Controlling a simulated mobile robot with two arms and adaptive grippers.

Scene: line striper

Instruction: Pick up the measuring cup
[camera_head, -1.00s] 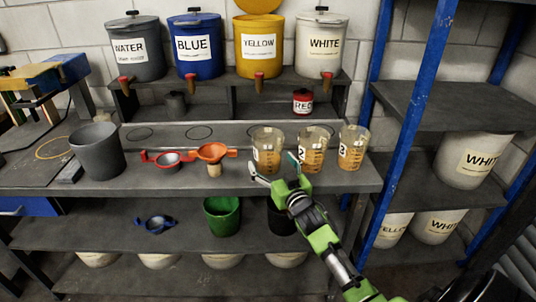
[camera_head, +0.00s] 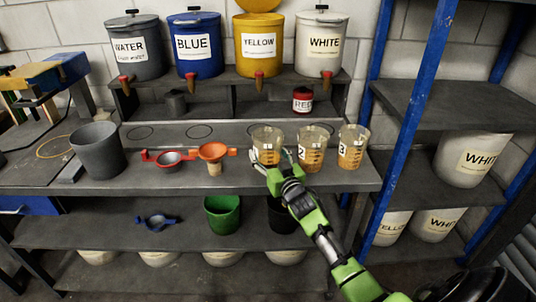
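Three clear measuring cups with amber markings stand in a row on the bench: the left cup (camera_head: 266,136), the middle cup (camera_head: 313,146) and the right cup (camera_head: 353,148). The middle and right cups show number labels. My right gripper (camera_head: 264,166) reaches in from the lower right and is at the lower front of the left cup, overlapping it in the picture. Its fingers are small and partly hidden, so I cannot tell whether they touch or grip the cup. My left gripper is not in view.
Left of the cups stand an orange funnel (camera_head: 213,152), a red-handled strainer (camera_head: 169,159) and a grey bucket (camera_head: 98,150). Paint barrels line the raised shelf behind, with a red can (camera_head: 302,99) below. A blue rack post (camera_head: 408,110) rises at the right.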

